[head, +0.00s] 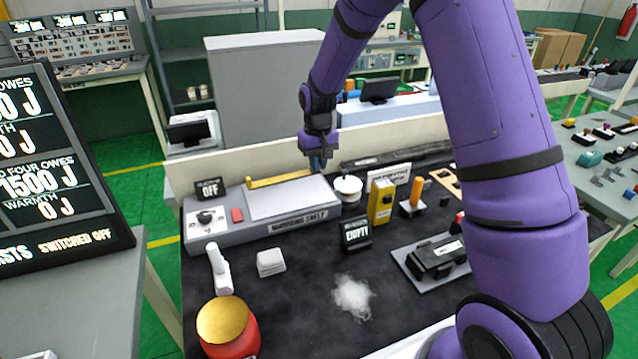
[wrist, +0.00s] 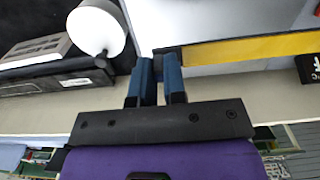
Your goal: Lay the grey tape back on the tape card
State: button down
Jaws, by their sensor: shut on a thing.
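My gripper (head: 318,163) is at the back right corner of the warming shelf (head: 290,200), pointing down. In the wrist view its two blue fingers (wrist: 160,75) are close together on a thin dark piece, mostly hidden between them. It seems to be the grey tape, but I cannot make out its shape. The fingertips are beside the near end of a yellow bar (wrist: 250,48), which also shows along the shelf's back edge in the head view (head: 285,179). I cannot tell whether they touch it. I cannot surely identify the tape card; a white labelled card (head: 390,174) stands right of the shelf.
A white round pot (head: 348,188), a yellow box (head: 381,202) and a small "EMPTY" sign (head: 357,235) stand right of the shelf. A black device on a grey plate (head: 437,259) is further right. A red jar (head: 228,328) is at the front left. A low wall runs behind.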

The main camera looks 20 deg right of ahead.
jog(key=r, duration=0.1)
send_over(318, 184)
jog(key=shift+a+r, duration=0.1)
jog(key=shift+r, duration=0.1)
jog(key=shift+f, duration=4.3)
jog(key=c, duration=1.1)
grip_release()
